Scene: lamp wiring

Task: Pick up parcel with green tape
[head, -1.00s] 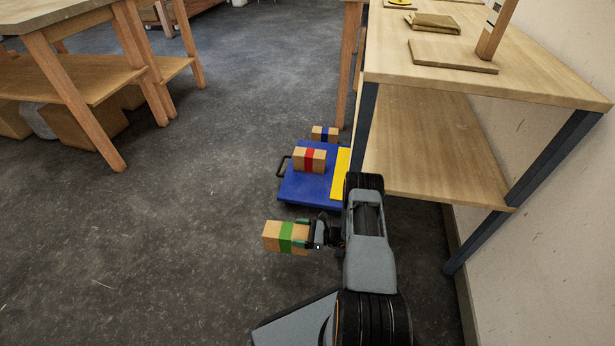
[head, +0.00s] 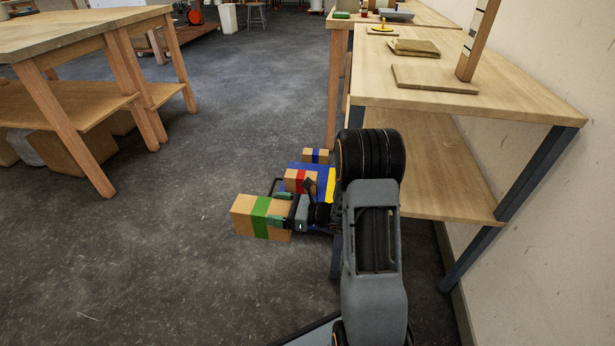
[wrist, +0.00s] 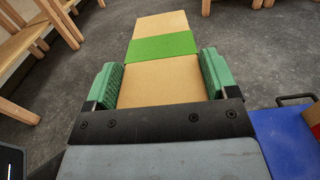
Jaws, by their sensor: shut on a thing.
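The parcel with green tape (head: 244,214) is a brown box with a green band, in front of and left of the blue platform in the head view. My gripper (head: 283,214) is shut on its right end. In the wrist view the parcel (wrist: 158,82) lies between the two green finger pads of my gripper (wrist: 158,80), with the green band beyond the pads. It appears held above the floor. Its underside is hidden.
A blue platform (head: 312,168) with a yellow strip carries a red-taped parcel (head: 300,180). A blue-taped parcel (head: 316,156) is behind it. A wooden workbench (head: 470,105) stands right, another table (head: 85,40) left. Floor (head: 170,240) between is clear.

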